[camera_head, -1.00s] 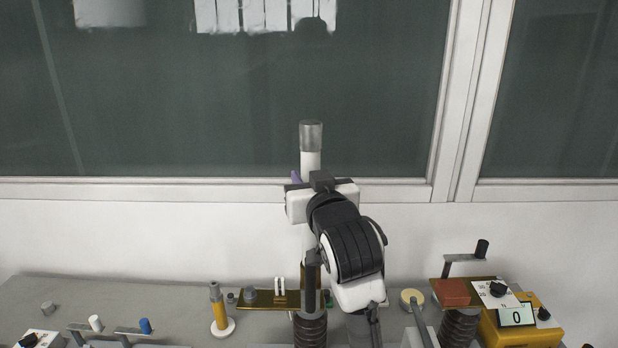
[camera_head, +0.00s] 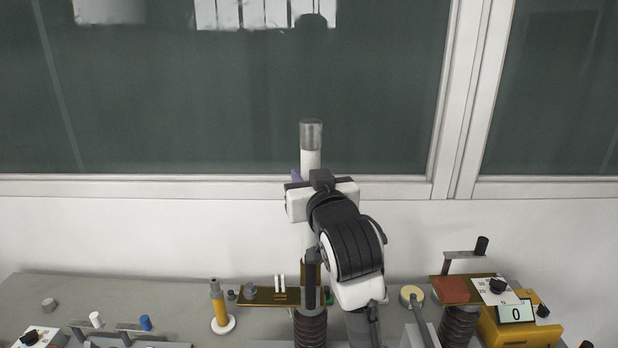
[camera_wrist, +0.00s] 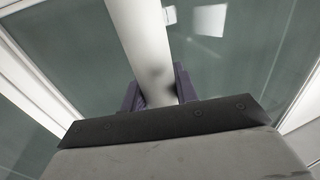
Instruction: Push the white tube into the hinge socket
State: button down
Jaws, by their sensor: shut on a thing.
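The white tube (camera_head: 310,160) stands upright with a grey metal cap on its top end. My gripper (camera_wrist: 160,88) is shut on the tube, with its dark purple fingers on both sides of it in the wrist view. In the head view my white and black wrist hides most of the grip and part of the tube. The tube's lower end runs down behind my arm, near a dark ribbed insulator (camera_head: 311,328) and a brass plate (camera_head: 262,297). I cannot make out the hinge socket, and I cannot tell whether the tube's lower end touches it.
A yellow post on a white base (camera_head: 220,308) stands left of the brass plate. A yellow meter reading 0 (camera_head: 516,314) and a second ribbed insulator (camera_head: 459,326) are at right. A white wall and dark window stand close behind the bench.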

dwell(0.3)
jog(key=c, duration=1)
grip_release()
